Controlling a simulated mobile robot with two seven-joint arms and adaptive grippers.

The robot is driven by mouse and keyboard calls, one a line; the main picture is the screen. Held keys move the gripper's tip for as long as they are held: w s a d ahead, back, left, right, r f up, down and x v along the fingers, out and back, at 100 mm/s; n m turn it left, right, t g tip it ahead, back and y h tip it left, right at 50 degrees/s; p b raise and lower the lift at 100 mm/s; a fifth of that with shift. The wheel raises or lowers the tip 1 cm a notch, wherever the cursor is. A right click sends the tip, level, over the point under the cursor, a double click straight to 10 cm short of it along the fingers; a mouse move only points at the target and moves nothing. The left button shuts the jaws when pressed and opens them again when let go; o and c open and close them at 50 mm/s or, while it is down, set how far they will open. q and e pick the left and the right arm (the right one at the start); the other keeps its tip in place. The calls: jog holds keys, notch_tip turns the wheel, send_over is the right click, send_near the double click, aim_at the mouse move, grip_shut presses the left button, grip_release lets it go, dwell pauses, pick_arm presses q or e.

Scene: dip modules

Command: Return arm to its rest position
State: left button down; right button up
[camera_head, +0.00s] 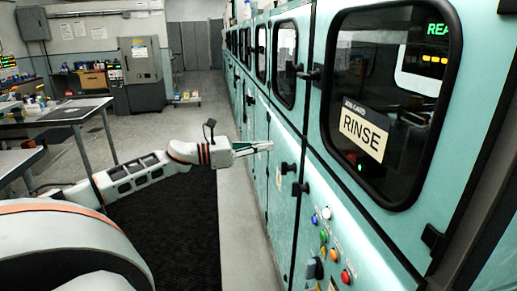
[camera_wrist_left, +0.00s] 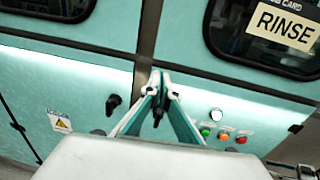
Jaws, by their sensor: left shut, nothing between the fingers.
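My left arm reaches out from the lower left in the head view. Its gripper (camera_head: 262,147) points right, close to the front of the teal machine (camera_head: 283,215). In the left wrist view the gripper (camera_wrist_left: 160,77) shows its two fingers closed together at the tips with nothing between them. The machine's teal panels fill the background there. Whether the fingertips touch the panel cannot be told. My right gripper is not in view.
The machine has a window with a RINSE sign (camera_head: 364,128), a black handle (camera_head: 307,75), and several coloured buttons (camera_head: 323,237). A table (camera_head: 62,112) stands at the left. A black floor mat (camera_head: 180,235) lies along the machine. The aisle behind is open.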

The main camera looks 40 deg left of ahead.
pick_arm(q)
jog(key=shift+v, duration=1)
jog(key=shift+a, duration=0.1)
